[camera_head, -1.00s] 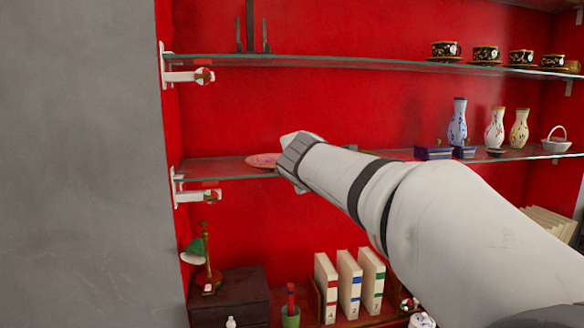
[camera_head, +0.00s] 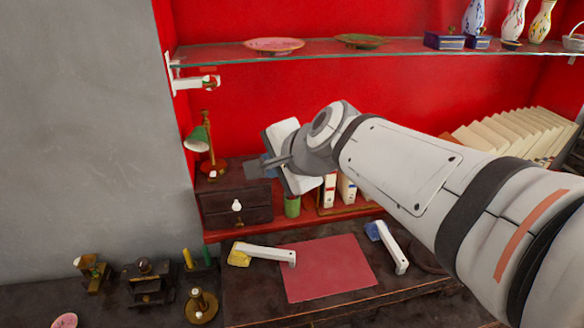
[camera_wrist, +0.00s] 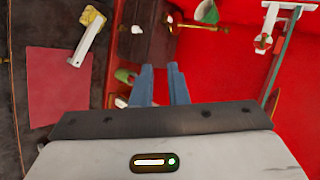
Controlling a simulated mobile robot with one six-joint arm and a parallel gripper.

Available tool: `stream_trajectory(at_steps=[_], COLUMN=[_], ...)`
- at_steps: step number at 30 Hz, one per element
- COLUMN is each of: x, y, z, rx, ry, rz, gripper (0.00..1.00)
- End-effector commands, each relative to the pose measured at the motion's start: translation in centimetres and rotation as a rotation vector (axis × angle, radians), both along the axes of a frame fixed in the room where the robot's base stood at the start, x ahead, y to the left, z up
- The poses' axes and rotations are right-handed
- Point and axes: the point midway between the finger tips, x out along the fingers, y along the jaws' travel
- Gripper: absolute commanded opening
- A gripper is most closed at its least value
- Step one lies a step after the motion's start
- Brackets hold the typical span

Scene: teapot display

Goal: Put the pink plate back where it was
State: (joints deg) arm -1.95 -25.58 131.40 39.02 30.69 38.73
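A pink plate (camera_head: 273,45) lies on the glass shelf (camera_head: 215,52), toward its left end, left of a green-and-red plate (camera_head: 360,41). My gripper (camera_head: 266,164) is below that shelf, in front of the red back wall and apart from the plate. In the wrist view my gripper (camera_wrist: 161,70) shows two blue-grey fingers with a gap between them and nothing held. A second small pink dish (camera_head: 64,321) is partly cut off at the bottom left of the head view.
A green lamp (camera_head: 199,139) stands on a dark drawer box (camera_head: 235,204) left of my gripper. White binders (camera_head: 346,189) and a green cup (camera_head: 292,205) are close below it. Vases (camera_head: 514,20) stand farther right on the glass shelf. A pink mat (camera_head: 326,268) lies on the desk.

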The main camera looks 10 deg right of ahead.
Motion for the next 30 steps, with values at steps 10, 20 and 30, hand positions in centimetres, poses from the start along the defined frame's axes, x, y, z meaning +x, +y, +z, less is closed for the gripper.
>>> stream_trajectory(at_steps=[10,20,30], x=[-12.0,-13.7,-13.6], y=[-6.1,-7.9,-7.9], z=[-11.1,-12.1,-12.3], rx=[-0.842,-0.946,-0.944], ry=[0.207,0.253,0.252], rz=[0.762,0.887,0.885], gripper=[0.14,0.14,0.14])
